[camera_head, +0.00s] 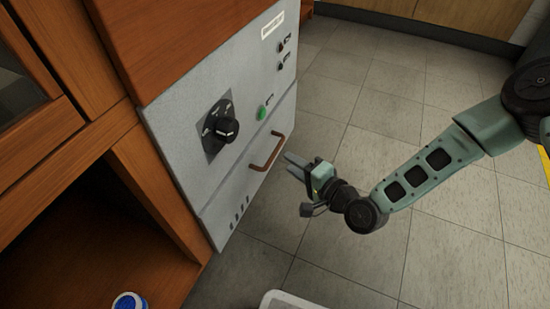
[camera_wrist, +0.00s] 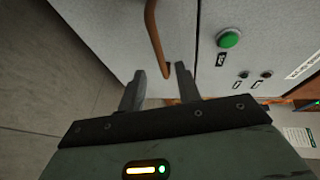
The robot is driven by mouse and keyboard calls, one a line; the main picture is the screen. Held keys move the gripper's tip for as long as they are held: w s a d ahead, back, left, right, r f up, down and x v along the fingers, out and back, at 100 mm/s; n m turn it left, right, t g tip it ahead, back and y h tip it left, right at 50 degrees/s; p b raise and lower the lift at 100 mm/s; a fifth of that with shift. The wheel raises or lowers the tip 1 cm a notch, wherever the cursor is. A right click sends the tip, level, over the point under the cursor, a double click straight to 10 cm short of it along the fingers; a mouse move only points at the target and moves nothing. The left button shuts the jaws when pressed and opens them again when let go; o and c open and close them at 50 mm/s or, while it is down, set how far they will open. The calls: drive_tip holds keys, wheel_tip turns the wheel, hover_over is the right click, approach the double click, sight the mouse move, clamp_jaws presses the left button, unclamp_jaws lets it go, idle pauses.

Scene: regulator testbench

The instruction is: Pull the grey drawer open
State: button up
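The grey drawer (camera_head: 238,205) is the lower part of a grey metal front set in a wooden cabinet. It looks shut, flush with the panel above it. Its brown bar handle (camera_head: 267,152) is on the upper part of the drawer, and it also shows in the wrist view (camera_wrist: 154,35). My gripper (camera_head: 288,165) is just to the right of the handle in the head view, apart from it. In the wrist view my gripper (camera_wrist: 160,85) has its two fingers spread with nothing between them. The handle's near end lies just beyond the fingertips.
Above the drawer are a black rotary knob (camera_head: 223,128), a green button (camera_head: 262,113) and two small dark knobs (camera_head: 281,47). An open wooden compartment (camera_head: 100,235) is at the left. A blue-capped object (camera_head: 127,300) is at the bottom. Tiled floor (camera_head: 350,255) is clear before the drawer.

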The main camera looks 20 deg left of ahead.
sight(275, 151)
drive_tip(key=shift+b+x, duration=1.65)
drive_tip(key=shift+x, duration=2.15)
drive_tip(key=shift+c, duration=0.2)
drive_tip(key=shift+d, duration=0.1)
clamp_jaws()
